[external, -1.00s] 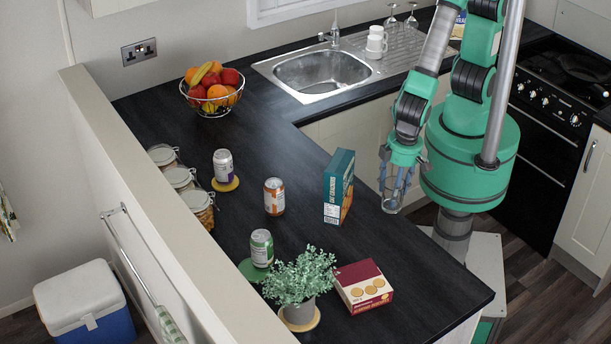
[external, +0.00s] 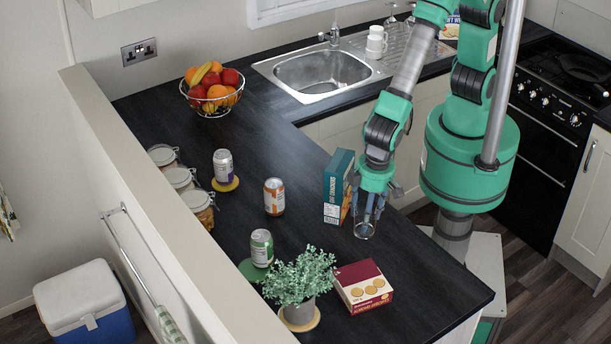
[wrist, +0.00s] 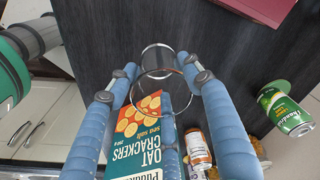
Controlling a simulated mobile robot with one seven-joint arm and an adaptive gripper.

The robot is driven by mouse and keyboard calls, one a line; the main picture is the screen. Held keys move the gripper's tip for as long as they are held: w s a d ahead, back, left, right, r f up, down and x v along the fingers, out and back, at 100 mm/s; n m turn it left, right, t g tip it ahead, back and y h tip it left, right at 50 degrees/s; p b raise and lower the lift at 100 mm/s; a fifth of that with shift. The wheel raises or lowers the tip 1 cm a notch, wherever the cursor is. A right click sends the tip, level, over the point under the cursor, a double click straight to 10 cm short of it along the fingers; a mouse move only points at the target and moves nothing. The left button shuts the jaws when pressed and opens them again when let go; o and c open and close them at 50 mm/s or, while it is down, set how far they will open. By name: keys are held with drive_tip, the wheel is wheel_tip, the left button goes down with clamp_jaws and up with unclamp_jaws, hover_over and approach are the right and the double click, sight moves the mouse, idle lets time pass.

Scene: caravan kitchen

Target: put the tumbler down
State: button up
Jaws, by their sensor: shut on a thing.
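The tumbler (external: 364,231) is a clear glass, held upright below my gripper (external: 369,214) in the external view. It appears over the dark worktop (external: 420,270), right of the oat crackers box (external: 338,186). I cannot tell whether its base touches the worktop. In the wrist view the tumbler's round rim and wall (wrist: 160,57) show between the blue fingers of my gripper (wrist: 157,72), which are shut on it from both sides.
A red biscuit box (external: 363,287) lies in front of the tumbler, with a potted plant (external: 299,277) left of it. An orange-white can (external: 274,196), a green can (external: 262,248) and a purple can (external: 223,166) stand farther left. The worktop around the tumbler's front and right is bare.

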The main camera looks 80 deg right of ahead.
drive_tip(key=shift+f, duration=1.7)
drive_tip(key=shift+f+b, duration=0.2)
drive_tip(key=shift+b, duration=0.1)
drive_tip(key=o, duration=1.4)
drive_tip(key=shift+r, duration=0.15)
drive_tip(key=r, duration=0.4)
drive_tip(key=s+r+p, duration=0.1)
drive_tip(key=r, duration=0.7)
drive_tip(key=shift+s, duration=0.15)
